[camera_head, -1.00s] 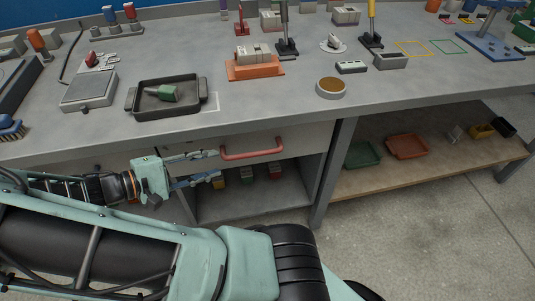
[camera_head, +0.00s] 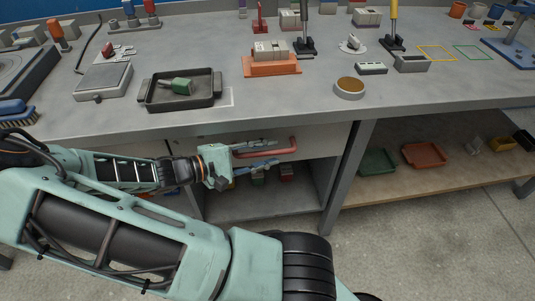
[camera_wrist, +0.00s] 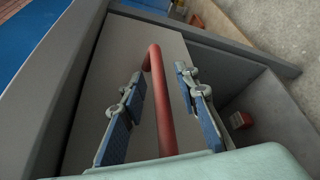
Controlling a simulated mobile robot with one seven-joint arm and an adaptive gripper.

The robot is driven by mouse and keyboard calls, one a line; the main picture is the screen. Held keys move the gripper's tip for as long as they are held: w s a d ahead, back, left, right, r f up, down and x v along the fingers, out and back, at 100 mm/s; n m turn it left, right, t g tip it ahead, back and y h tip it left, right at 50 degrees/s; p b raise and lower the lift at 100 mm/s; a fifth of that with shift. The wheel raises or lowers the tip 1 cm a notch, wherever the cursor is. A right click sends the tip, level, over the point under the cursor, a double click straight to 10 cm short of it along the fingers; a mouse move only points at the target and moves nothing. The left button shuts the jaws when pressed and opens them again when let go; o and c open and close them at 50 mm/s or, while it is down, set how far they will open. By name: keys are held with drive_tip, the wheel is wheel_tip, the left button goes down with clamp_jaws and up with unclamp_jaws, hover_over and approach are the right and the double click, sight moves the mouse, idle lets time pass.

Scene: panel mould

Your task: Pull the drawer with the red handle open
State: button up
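The red handle (camera_head: 266,150) is a horizontal bar on the pale drawer front (camera_head: 312,141) under the workbench top. The drawer looks shut. My gripper (camera_head: 262,155) is at the handle, reaching in from the left. In the wrist view the red handle (camera_wrist: 161,100) runs between the two blue-padded fingers of my gripper (camera_wrist: 160,105). The fingers are open, with a gap on both sides of the bar. In the head view my gripper hides part of the handle and drawer front.
An open shelf space below the drawer holds several small blocks (camera_head: 286,171). A grey bench leg (camera_head: 348,176) stands to the right. The bench top (camera_head: 300,105) overhangs the drawer and carries a black tray (camera_head: 182,104) and other items. The floor (camera_head: 420,240) in front is clear at right.

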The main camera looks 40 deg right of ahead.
drive_tip(key=shift+d, duration=0.1)
drive_tip(key=shift+c, duration=0.7)
clamp_jaws()
drive_tip(key=shift+s, duration=0.1)
